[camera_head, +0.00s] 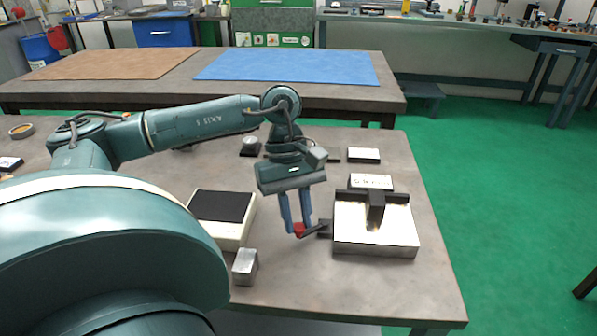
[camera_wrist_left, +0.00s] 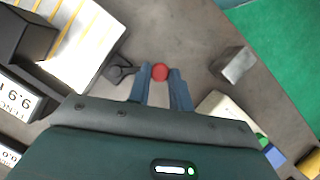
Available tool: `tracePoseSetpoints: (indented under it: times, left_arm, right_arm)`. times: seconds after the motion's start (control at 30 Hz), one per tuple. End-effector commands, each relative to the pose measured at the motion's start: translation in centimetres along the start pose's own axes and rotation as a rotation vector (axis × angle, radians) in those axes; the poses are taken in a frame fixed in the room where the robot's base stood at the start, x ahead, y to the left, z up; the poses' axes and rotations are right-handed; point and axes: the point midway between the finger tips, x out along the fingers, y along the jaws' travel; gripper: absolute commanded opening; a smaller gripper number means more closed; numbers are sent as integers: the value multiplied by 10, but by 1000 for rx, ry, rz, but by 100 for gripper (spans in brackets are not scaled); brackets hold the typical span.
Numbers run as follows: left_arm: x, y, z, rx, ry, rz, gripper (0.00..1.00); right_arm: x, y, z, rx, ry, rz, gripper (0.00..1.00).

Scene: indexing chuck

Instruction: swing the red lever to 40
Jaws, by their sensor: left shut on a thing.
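The red lever knob (camera_head: 299,230) sits between the blue fingertips of my left gripper (camera_head: 298,232), which is shut on it. In the left wrist view the red knob (camera_wrist_left: 160,72) shows round between the fingers (camera_wrist_left: 159,76). A dark lever arm (camera_head: 316,230) runs from the knob to the left side of the metal chuck box (camera_head: 375,243). A black block (camera_head: 376,207) stands on top of the box. My right gripper is not in view.
A small metal block (camera_head: 245,267) stands on the table near the front. A white box with a black top (camera_head: 222,207) is left of my gripper. A small white box (camera_head: 363,155) lies behind the display. The table front right (camera_head: 400,290) is clear.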

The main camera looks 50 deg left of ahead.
Motion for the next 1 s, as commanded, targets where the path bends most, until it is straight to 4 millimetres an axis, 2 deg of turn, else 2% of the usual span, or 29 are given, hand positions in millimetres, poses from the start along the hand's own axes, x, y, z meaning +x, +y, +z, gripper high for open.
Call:
tracePoseSetpoints:
  times: [0.03,0.3,0.53,0.63,0.77,1.0]
  left_arm:
    - [-1,0,0,-1,1,1,22]
    - [0,0,0,-1,1,1,43]
    - [-1,0,0,-1,0,1,43]
    - [-7,1,0,-2,2,3,43]
    - [-28,1,0,-1,2,6,43]
    - [-83,1,1,0,1,7,43]
  right_arm:
    - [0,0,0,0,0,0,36]
    - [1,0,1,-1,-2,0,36]
    - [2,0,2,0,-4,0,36]
    - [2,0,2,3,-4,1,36]
    - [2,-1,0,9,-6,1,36]
    - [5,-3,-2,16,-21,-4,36]
